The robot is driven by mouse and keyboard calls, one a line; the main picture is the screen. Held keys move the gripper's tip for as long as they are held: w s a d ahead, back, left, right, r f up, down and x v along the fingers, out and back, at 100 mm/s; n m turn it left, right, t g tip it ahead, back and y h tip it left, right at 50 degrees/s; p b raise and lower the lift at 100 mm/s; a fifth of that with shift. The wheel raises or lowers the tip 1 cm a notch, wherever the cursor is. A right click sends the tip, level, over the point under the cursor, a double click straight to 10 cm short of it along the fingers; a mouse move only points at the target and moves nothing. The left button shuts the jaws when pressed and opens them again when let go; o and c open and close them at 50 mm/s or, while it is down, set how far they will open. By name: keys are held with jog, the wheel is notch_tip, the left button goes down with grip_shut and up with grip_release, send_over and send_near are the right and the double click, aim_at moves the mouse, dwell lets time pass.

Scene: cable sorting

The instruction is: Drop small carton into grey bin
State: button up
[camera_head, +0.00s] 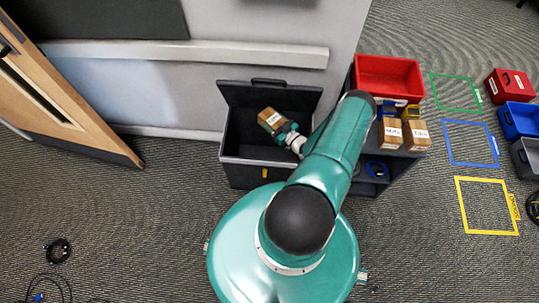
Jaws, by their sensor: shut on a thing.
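The small carton (268,118) is a brown box with a white label. It shows at the end of my arm, above the open grey bin. My gripper (279,124) is shut on the carton, and the carton partly hides the fingers. The grey bin (246,167) is a dark box with its lid raised at the back, standing against the wall. The carton appears within the bin's outline; its exact height over the bin floor is hard to tell.
A shelf right of the bin holds a red bin (388,76) and two labelled cartons (416,135). Green, blue and yellow (487,206) floor outlines lie at right, beside more coloured bins. A wooden door (75,100) stands open at left. Black cables (58,251) lie on the floor.

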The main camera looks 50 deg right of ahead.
aim_at(274, 127)
jog(key=shift+f, duration=1.25)
jog(key=o, duration=1.1)
jog(key=shift+r, duration=0.55)
notch_tip(274, 127, up, 2)
jog(key=shift+r, duration=0.2)
jog(key=s+a+r, duration=0.2)
jog(key=r, duration=0.1)
jog(key=s+r, duration=0.1)
jog(key=r, duration=0.1)
jog(key=shift+s+a, duration=0.15)
jog(key=shift+a, duration=0.25)
jog(key=s+a+r, duration=0.1)
jog(key=s+a, duration=0.1)
jog(key=s+a+r, duration=0.2)
jog(key=s, duration=0.1)
jog(key=s+a+r, duration=0.1)
jog(key=s+a, duration=0.1)
jog(key=shift+s+a+r, duration=0.15)
jog(key=shift+r, duration=0.1)
